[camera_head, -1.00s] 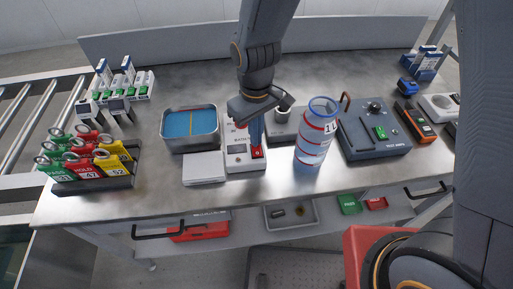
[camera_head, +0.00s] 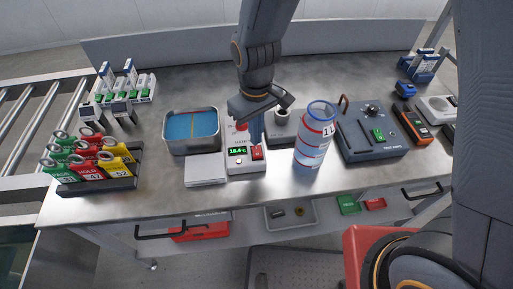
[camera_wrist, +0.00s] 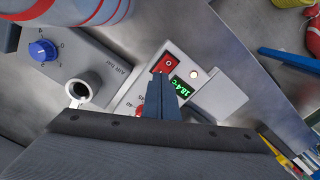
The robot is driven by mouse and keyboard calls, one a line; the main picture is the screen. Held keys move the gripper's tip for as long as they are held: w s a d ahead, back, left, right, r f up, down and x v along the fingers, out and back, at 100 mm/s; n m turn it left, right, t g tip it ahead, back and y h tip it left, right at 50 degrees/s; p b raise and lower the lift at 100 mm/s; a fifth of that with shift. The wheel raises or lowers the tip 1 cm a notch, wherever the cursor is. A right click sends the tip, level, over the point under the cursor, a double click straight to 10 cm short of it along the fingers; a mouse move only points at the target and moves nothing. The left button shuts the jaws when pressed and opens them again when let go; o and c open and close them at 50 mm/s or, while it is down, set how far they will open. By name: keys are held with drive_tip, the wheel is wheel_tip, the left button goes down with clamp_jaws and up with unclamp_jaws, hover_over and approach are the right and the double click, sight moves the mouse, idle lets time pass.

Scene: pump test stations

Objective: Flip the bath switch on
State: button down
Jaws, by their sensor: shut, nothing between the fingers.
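The white bath control box (camera_head: 245,168) stands on the bench in front of my arm. Its red rocker switch (camera_head: 257,153) is at the front right and also shows in the wrist view (camera_wrist: 163,65). The box's display (camera_head: 237,151) is lit green, reading about 18.4 °C; a small lamp (camera_wrist: 193,73) beside it glows. My gripper (camera_head: 256,139) is shut and empty, pointing down just behind the switch. In the wrist view its fingertips (camera_wrist: 160,80) overlap the box near the switch; whether they touch it I cannot tell.
A metal bath (camera_head: 168,140) with blue inside stands left of the box. Tags on a rack (camera_head: 95,183) are at far left.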

sight(256, 148)
wheel_tip(256, 148, up, 5)
drive_tip(key=p, duration=0.3)
drive_tip(key=shift+f+p, duration=0.1)
drive_tip(key=shift+p, duration=0.3)
idle(0.3)
